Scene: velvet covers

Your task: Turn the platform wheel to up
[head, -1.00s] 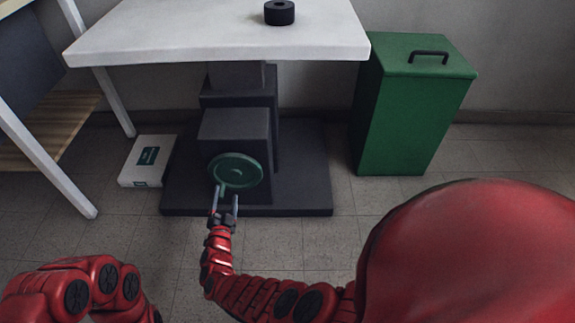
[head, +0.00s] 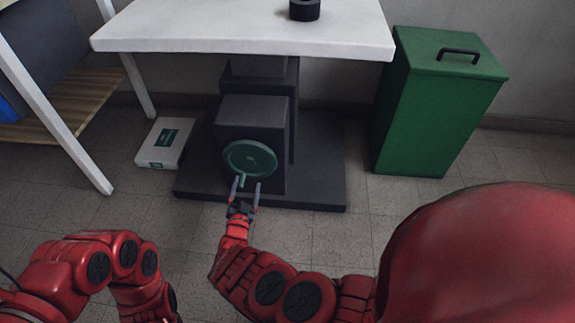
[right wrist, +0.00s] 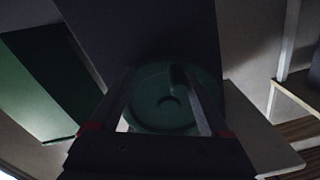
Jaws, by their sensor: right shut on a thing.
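The green platform wheel (head: 250,158) is upright on the front of the dark pedestal block (head: 252,110) under the white platform (head: 240,35). A small green handle (head: 240,181) shows at its lower left edge. My right gripper (head: 246,187) is at the wheel's lower rim, its fingers pointing up to it, and is shut on the wheel's handle. In the right wrist view the wheel (right wrist: 165,100) lies beyond and between the two fingers (right wrist: 160,95), with a dark handle near the right-hand finger. My left arm is at lower left; its gripper is out of view.
A black ring-shaped object (head: 304,9) sits on the platform. A green bin (head: 435,115) stands right of the pedestal. A white box (head: 165,143) lies on the floor to the left, beside a white-framed shelf (head: 60,110). Floor in front of the dark base plate (head: 320,170) is clear.

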